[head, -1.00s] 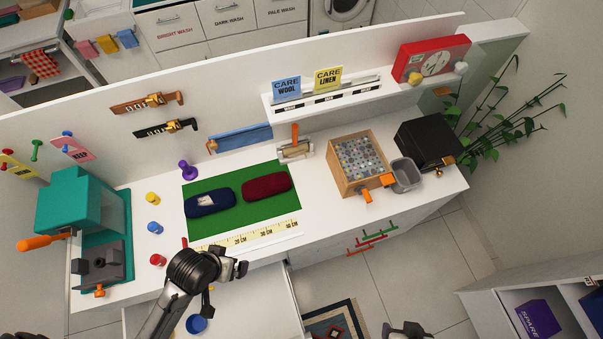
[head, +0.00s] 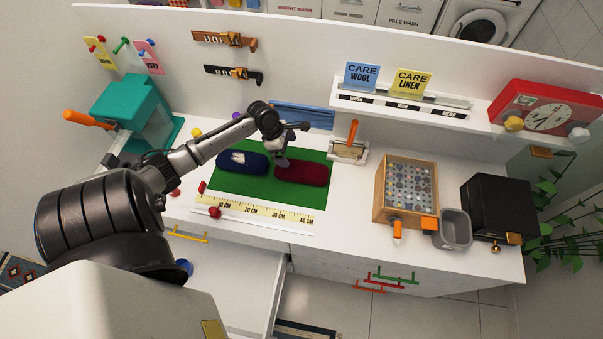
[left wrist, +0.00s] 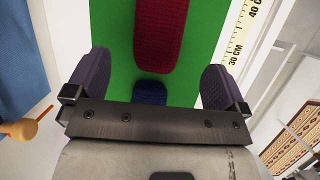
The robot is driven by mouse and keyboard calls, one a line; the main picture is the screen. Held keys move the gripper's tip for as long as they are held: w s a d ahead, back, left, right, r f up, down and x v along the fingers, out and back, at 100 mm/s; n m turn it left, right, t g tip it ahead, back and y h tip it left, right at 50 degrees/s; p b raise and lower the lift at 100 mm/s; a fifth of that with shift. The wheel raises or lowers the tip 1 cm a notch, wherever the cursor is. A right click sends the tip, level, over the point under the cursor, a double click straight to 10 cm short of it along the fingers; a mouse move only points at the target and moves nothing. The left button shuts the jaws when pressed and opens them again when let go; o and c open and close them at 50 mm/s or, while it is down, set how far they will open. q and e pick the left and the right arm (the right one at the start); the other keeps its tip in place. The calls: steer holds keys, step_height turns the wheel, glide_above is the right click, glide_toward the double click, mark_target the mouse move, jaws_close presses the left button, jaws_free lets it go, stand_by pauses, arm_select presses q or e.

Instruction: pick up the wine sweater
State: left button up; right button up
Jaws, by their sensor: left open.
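The wine sweater (head: 302,174) is a dark red rolled bundle lying on the right part of a green mat (head: 262,192). It also shows at the top of the left wrist view (left wrist: 161,32). A navy blue rolled bundle (head: 242,161) lies to its left on the mat. My left gripper (head: 283,157) is over the mat, near the gap between the two bundles and the wine sweater's left end. In the left wrist view its two fingers (left wrist: 157,84) are wide apart with nothing held between them. My right gripper is out of view.
A ruler strip (head: 260,213) runs along the mat's front edge. A wooden stand with an orange handle (head: 351,135) and a wooden tray of discs (head: 408,190) stand to the right. A teal machine (head: 130,110) stands left. A shelf (head: 410,108) overhangs the back.

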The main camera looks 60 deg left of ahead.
mark_target(301, 168)
arm_select(q)
steer(key=x, duration=0.7)
steer(key=shift+w+f+b, duration=0.15)
steer(key=shift+b, duration=0.25)
steer(key=shift+d+b+x, duration=0.1)
steer(key=shift+b+x, duration=0.1)
steer(key=shift+x, duration=1.2)
steer(key=shift+d+b+x, duration=0.15)
steer(key=shift+x, duration=1.3)
steer(key=c, duration=0.7)
steer(key=shift+c, duration=0.3)
